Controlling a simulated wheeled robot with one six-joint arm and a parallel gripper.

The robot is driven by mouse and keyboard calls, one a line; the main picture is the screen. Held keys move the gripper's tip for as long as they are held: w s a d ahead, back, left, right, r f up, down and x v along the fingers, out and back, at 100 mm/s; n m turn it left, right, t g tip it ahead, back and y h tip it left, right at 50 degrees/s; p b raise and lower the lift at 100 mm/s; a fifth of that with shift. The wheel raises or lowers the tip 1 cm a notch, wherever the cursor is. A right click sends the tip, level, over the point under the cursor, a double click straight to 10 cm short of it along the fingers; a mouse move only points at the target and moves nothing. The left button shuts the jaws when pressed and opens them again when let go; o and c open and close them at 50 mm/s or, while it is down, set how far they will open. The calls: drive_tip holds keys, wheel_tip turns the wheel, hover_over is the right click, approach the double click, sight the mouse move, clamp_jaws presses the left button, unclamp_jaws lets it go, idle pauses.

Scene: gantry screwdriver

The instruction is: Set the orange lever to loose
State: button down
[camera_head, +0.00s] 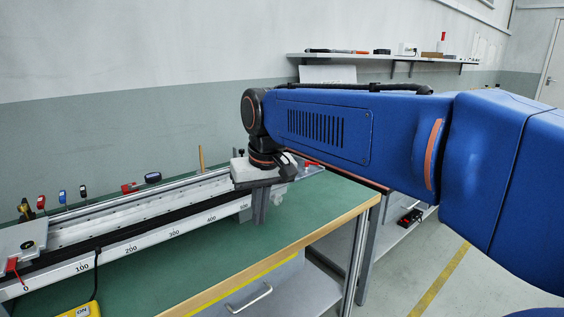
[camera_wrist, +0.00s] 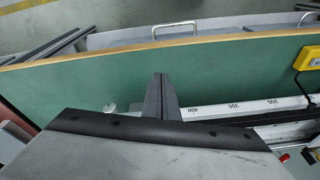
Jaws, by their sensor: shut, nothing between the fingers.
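No lever shows as plainly orange. A small red-orange lever-like part (camera_head: 12,265) sits at the near left end of the gantry rail (camera_head: 130,218), by the 0 mark. Another red part (camera_head: 311,165) shows at the rail's far right end, partly behind my wrist. I cannot tell which is the orange lever, or its setting. My gripper (camera_head: 260,210) points down at the right end of the rail, well away from the left red part. In the wrist view my gripper (camera_wrist: 160,85) has its fingers together, empty, over the green bench near the scale.
A green bench top (camera_head: 300,220) with a wooden edge lies in front of the rail and is mostly clear. A yellow box (camera_head: 80,311) with a cable stands at the front left. Several small coloured tools stand behind the rail. A wall shelf (camera_head: 385,57) is behind.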

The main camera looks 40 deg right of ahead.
drive_tip(key=w+d+r+m+g+y, duration=0.1)
drive_tip(key=w+d+r+m+g, duration=0.1)
drive_tip(key=w+d+r, duration=0.5)
drive_tip(key=w+d+r+m+g+y, duration=0.1)
drive_tip(key=w+d+r+m, duration=0.3)
drive_tip(key=w+d+r, duration=0.4)
drive_tip(key=w+d+g, duration=0.1)
drive_tip(key=w+d, duration=0.1)
drive_tip(key=d, duration=0.5)
drive_tip(key=shift+m, duration=0.4)
drive_tip(key=shift+f, duration=0.1)
drive_tip(key=s+a+f, duration=0.1)
drive_tip(key=f, duration=0.2)
drive_tip(key=s+a+f, duration=0.1)
drive_tip(key=f, duration=0.2)
drive_tip(key=s+a+f, duration=0.1)
drive_tip(key=f, duration=0.3)
drive_tip(key=shift+s+a, duration=0.15)
drive_tip(key=shift+a, duration=0.15)
drive_tip(key=shift+s+a+f, duration=0.15)
drive_tip(key=shift+s+a, duration=0.3)
drive_tip(key=shift+a, duration=0.05)
